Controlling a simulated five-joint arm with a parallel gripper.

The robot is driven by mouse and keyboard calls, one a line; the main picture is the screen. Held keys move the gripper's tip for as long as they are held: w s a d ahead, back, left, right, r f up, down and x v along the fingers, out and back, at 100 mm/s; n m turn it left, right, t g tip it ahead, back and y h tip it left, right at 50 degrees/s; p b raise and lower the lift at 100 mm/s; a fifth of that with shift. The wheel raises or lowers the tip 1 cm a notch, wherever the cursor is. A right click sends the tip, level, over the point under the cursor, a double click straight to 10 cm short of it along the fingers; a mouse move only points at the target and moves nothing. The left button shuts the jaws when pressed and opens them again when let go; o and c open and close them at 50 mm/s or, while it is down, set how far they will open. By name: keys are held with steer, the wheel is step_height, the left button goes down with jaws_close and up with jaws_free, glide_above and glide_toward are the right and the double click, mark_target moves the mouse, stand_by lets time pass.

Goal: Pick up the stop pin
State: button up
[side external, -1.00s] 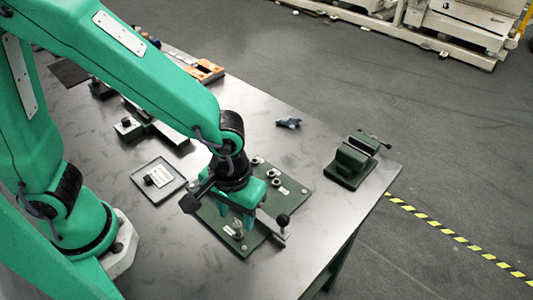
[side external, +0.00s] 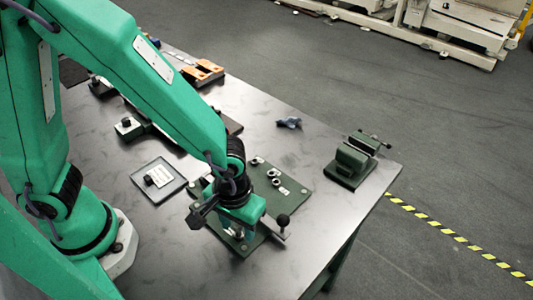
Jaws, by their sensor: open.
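A dark green fixture plate (side external: 297,197) lies on the table and carries small metal parts. A small metal pin-like part (side external: 239,234), which may be the stop pin, is at the plate's near end, mostly hidden by my gripper. My gripper (side external: 240,230) is open and points down over it, its fingers low and close to the plate. I cannot tell whether they touch the part. Several light metal pieces (side external: 275,178) sit at the plate's far end, clear of the gripper.
A lever with a black ball knob (side external: 283,220) stands just right of my gripper. The table (side external: 185,250) is bare at the front.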

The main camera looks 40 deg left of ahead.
stand_by(0.3)
jaws_close()
steer(key=shift+r, duration=0.1)
steer(key=shift+r, duration=1.1)
step_height(320, 180, up, 2)
steer(key=s+d+r, duration=0.3)
steer(key=s+r, duration=0.3)
steer(key=s, duration=0.5)
steer(key=shift+d+r, duration=0.3)
steer(key=shift+d, duration=0.05)
